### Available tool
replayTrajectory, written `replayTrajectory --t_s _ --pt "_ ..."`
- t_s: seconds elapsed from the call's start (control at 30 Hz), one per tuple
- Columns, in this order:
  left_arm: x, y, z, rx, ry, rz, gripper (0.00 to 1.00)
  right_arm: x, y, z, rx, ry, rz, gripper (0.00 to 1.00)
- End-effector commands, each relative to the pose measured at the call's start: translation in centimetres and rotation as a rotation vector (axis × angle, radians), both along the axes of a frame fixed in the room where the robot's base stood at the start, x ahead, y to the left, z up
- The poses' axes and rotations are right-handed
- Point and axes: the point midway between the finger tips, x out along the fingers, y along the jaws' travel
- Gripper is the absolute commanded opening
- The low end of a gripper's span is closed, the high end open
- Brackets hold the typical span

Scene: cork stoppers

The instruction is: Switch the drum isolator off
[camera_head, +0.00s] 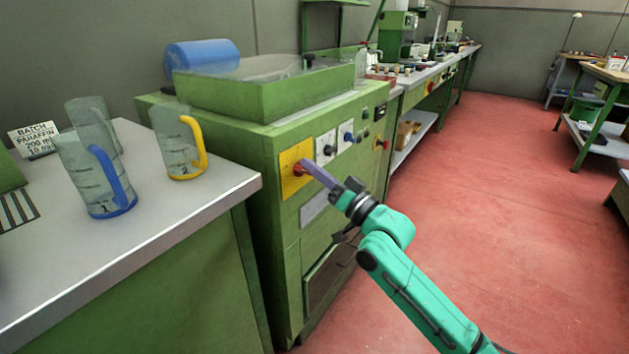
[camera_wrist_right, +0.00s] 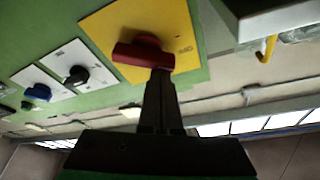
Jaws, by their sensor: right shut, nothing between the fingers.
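The drum isolator is a red rotary handle (camera_head: 298,168) on a yellow plate (camera_head: 289,181), on the front of the green machine (camera_head: 262,135). In the right wrist view the red handle (camera_wrist_right: 141,52) lies lengthwise across the picture on its yellow plate (camera_wrist_right: 180,22). My right gripper (camera_head: 309,166) is shut and empty, with its fingertips at the red handle. In the wrist view the closed fingers (camera_wrist_right: 160,78) reach the handle's right end; whether they touch it I cannot tell. My left gripper is not in view.
A white-plated black knob (camera_head: 328,149) and a blue knob (camera_head: 348,137) sit right of the isolator. Another red knob (camera_head: 385,144) is further right. Measuring jugs (camera_head: 178,145) stand on the left bench. The red floor (camera_head: 490,190) is open.

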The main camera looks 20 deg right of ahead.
Motion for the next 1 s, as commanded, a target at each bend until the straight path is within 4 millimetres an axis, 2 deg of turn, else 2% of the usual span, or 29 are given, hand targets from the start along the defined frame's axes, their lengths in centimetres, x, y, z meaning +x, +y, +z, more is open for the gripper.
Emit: replayTrajectory --t_s 0.03,0.2,0.47,0.63,0.93,1.0 --pt "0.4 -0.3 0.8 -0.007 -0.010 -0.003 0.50 0.0 0.0 -0.8 -0.036 -0.027 -0.001 0.00" --pt "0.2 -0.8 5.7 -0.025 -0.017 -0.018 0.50 -0.2 0.2 -0.6 -0.141 -0.116 -0.001 0.00" --pt "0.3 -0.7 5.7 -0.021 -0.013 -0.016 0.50 -0.2 0.3 0.0 -0.131 -0.109 0.000 0.00" --pt "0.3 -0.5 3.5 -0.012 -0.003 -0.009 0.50 -0.1 0.3 1.3 -0.131 -0.109 -0.002 0.00" --pt "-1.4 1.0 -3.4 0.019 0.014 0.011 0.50 0.3 0.6 4.4 -0.132 -0.109 -0.004 0.00" --pt "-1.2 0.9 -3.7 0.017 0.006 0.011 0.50 -1.0 -0.5 2.8 -0.139 -0.104 -0.006 0.00"
